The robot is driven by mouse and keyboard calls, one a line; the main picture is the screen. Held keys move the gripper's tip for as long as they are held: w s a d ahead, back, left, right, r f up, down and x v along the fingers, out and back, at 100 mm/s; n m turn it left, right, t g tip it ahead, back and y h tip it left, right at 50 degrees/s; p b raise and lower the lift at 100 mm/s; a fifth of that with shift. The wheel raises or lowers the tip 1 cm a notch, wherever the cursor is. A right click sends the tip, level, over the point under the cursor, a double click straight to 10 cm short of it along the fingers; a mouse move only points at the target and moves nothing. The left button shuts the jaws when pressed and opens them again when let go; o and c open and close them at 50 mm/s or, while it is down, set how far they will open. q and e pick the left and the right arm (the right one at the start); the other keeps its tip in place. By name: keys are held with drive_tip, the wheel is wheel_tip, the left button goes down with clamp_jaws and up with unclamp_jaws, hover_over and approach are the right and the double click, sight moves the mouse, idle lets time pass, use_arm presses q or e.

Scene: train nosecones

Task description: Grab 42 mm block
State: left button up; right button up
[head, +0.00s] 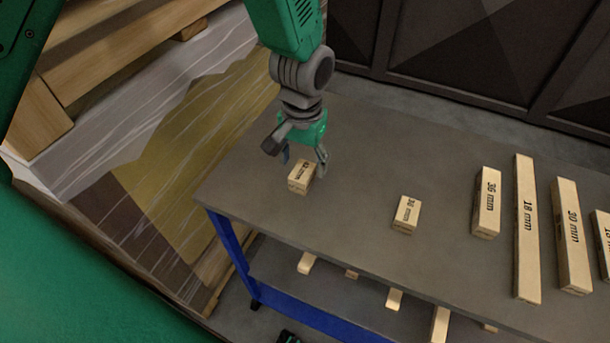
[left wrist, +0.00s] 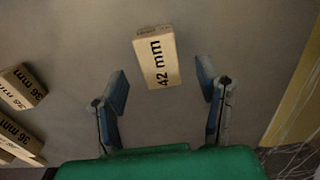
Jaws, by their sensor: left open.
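The 42 mm block (head: 301,178) is a small light wood block lying near the left end of the grey table. In the left wrist view the 42 mm block (left wrist: 157,58) shows its printed label and lies ahead of the fingertips, roughly between their lines. My left gripper (head: 305,160) is above and just behind the block in the head view. In the left wrist view my left gripper (left wrist: 162,88) has its two blue-padded fingers spread wide, with nothing between the pads. My right gripper is not in view.
The table (head: 350,165) also bears a short block (head: 406,214), a 36 mm block (head: 487,201), an 18 mm block (head: 527,230) and a 30 mm block (head: 571,235) to the right. Several pieces lie on the lower shelf. Wooden pallets (head: 110,60) stand at the left. The table around the 42 mm block is clear.

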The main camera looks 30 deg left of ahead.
sight(304, 171)
use_arm(q)
wheel_tip(304, 171, down, 4)
drive_tip(key=shift+s, duration=0.15)
drive_tip(key=shift+a+f, duration=0.1)
drive_tip(key=shift+f, duration=0.2)
drive_tip(key=shift+r, duration=0.1)
drive_tip(key=c, duration=1.2)
drive_tip(key=shift+d, duration=0.2)
